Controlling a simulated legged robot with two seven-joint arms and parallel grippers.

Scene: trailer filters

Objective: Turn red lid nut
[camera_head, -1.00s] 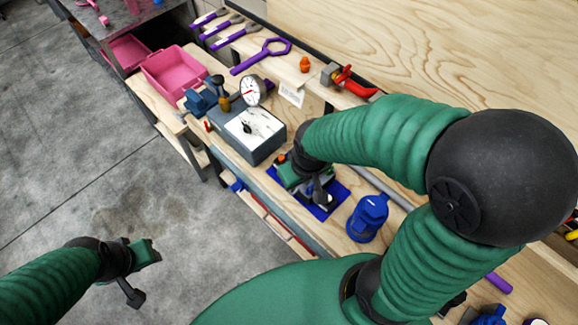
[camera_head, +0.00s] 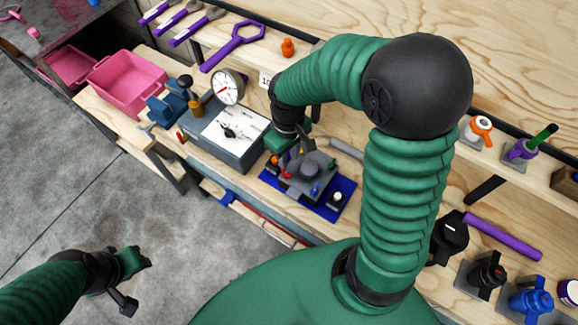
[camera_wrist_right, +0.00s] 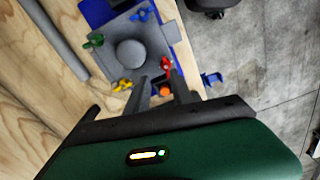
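The grey lid fixture (camera_head: 311,171) sits on a blue mat (camera_head: 337,206) on the bench. In the right wrist view its round-domed grey lid (camera_wrist_right: 131,53) has small coloured nuts around its edge. The red lid nut (camera_wrist_right: 166,64) is just beyond my right gripper (camera_wrist_right: 159,82), roughly between its two parted, empty fingertips; contact is not visible. The red nut also shows small in the head view (camera_head: 287,175). My right gripper (camera_head: 300,143) hangs at the fixture's far left side. My left gripper (camera_head: 132,272) is over the floor, away from the bench; its fingers are unclear.
A grey box (camera_head: 225,132) with a dial gauge (camera_head: 227,87) stands left of the fixture. Pink bins (camera_head: 127,83) are farther left. Valve-like parts (camera_head: 487,272) and a purple rod (camera_head: 504,237) are at the right. My right arm hides some bench.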

